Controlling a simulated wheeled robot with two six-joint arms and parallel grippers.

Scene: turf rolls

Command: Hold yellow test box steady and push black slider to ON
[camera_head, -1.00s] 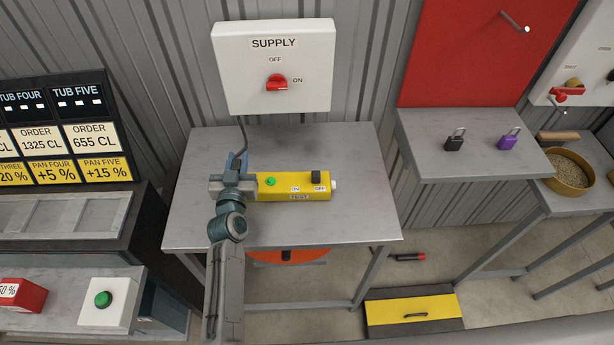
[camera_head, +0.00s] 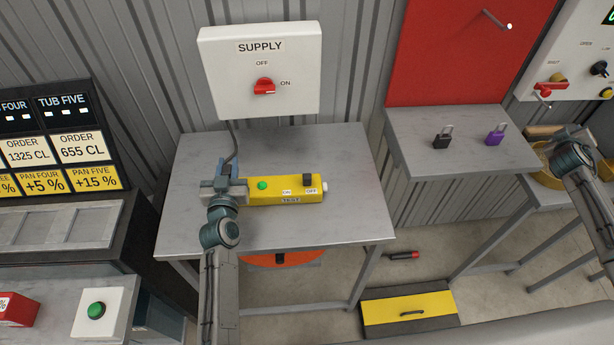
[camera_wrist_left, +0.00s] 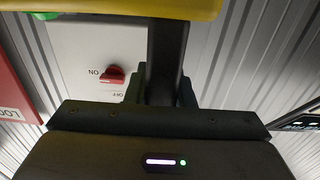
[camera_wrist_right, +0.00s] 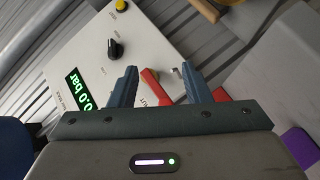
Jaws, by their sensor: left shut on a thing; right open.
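The yellow test box (camera_head: 275,197) lies on the grey table, with a green light or button at its left. Its black slider (camera_head: 307,179) stands above the OFF label, right of the ON label. My left gripper (camera_head: 226,186) is shut on the left end of the box; the fingers are partly hidden in the head view. The left wrist view shows the box's yellow body (camera_wrist_left: 120,8) along the top edge. My right gripper (camera_head: 568,138) is open and empty at the far right, away from the box. Its parted fingers show in the right wrist view (camera_wrist_right: 160,82).
A white SUPPLY panel (camera_head: 262,68) with a red knob hangs behind the table (camera_head: 345,225). A cable runs down behind the left gripper. Black (camera_head: 443,137) and purple (camera_head: 495,134) padlocks lie on the right shelf. The table right of the box is clear.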

